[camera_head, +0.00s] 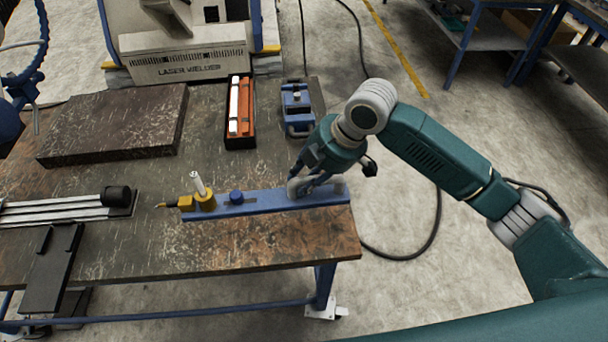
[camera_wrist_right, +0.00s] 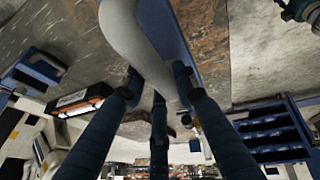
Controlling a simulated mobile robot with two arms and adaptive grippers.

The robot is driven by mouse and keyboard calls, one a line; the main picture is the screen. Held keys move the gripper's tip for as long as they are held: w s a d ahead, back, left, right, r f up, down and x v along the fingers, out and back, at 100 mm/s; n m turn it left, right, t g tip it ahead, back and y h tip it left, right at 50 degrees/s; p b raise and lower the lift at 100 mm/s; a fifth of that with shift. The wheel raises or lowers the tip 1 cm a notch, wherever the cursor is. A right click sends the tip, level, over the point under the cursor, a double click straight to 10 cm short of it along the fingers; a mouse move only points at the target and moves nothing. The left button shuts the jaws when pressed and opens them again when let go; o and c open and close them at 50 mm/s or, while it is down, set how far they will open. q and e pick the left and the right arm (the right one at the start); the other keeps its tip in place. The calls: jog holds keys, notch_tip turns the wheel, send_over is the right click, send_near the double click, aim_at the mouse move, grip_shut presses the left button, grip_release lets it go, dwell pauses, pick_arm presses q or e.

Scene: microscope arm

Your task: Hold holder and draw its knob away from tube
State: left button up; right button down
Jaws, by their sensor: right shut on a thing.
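The holder (camera_head: 270,203) is a long blue bar lying along the front right of the table. At its left end a yellow clamp (camera_head: 206,201) carries a white tube (camera_head: 198,184), upright with a slight tilt. A yellow block with a pointed tip (camera_head: 185,203) sits just left of the clamp. A dark blue knob (camera_head: 236,197) stands on the bar, right of the tube and apart from it. My right gripper (camera_head: 300,183) is shut on the grey handle (camera_head: 339,186) at the holder's right end. The right wrist view shows the pale handle (camera_wrist_right: 140,40) between its fingers. My left gripper is out of view.
A dark slab (camera_head: 115,122) lies at the back left, and a black box with orange and white items (camera_head: 239,112) behind the holder. A blue vise-like device (camera_head: 297,108) stands at the table's right edge. Metal rails (camera_head: 60,211) lie at left. Table in front of the holder is clear.

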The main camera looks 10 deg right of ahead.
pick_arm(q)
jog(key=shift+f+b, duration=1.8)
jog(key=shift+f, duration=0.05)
pick_arm(e)
jog(key=shift+a+f, duration=0.1)
jog(key=shift+f, duration=4.6)
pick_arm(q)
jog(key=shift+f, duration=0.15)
pick_arm(e)
jog(key=shift+f, duration=0.4)
jog(key=shift+f, duration=0.1)
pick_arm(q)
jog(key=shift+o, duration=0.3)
